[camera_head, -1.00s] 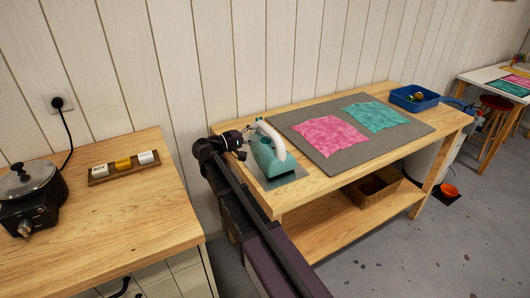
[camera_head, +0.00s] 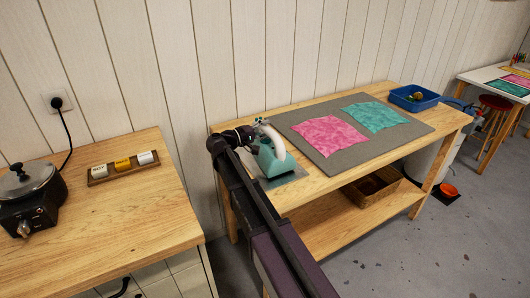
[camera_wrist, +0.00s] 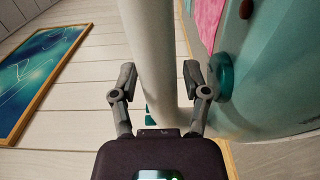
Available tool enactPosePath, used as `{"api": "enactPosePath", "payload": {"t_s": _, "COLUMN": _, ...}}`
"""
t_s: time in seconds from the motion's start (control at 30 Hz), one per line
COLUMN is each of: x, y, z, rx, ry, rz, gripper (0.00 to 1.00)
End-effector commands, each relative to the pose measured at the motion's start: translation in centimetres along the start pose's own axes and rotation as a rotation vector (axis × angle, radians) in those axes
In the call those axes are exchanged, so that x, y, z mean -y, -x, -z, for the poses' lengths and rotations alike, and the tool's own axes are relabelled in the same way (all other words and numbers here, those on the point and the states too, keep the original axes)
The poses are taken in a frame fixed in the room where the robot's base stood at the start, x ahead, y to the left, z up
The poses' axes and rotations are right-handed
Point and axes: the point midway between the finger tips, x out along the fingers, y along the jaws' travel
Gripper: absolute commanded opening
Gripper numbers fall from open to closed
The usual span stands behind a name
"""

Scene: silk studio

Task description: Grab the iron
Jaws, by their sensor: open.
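The iron (camera_head: 268,163), teal with a white handle (camera_head: 273,140), stands on a grey rest plate (camera_head: 284,180) at the left end of the wooden table. My gripper (camera_head: 262,126) is at the iron's upper left, by the handle. In the wrist view my gripper (camera_wrist: 160,80) is open, with one finger on each side of the white handle (camera_wrist: 152,50). The handle runs between the fingers, and I cannot tell whether either finger touches it. The iron's teal body (camera_wrist: 275,85) fills the right of that view.
A grey mat (camera_head: 405,132) with pink cloth (camera_head: 330,134) and teal cloth (camera_head: 376,114) lies right of the iron. A blue bin (camera_head: 414,103) stands at the table's far end. A wall stands behind.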

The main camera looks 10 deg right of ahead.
Motion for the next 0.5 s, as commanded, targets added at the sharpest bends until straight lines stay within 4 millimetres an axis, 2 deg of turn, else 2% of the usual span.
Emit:
{"api": "enactPosePath", "payload": {"t_s": 0.33, "x": 0.00, "y": 0.06, "z": 0.01, "rx": 0.000, "ry": 0.000, "rz": 0.000, "gripper": 0.60}}
{"api": "enactPosePath", "payload": {"t_s": 0.5, "x": 0.00, "y": 0.09, "z": 0.01, "rx": 0.000, "ry": 0.000, "rz": 0.000, "gripper": 0.09}}
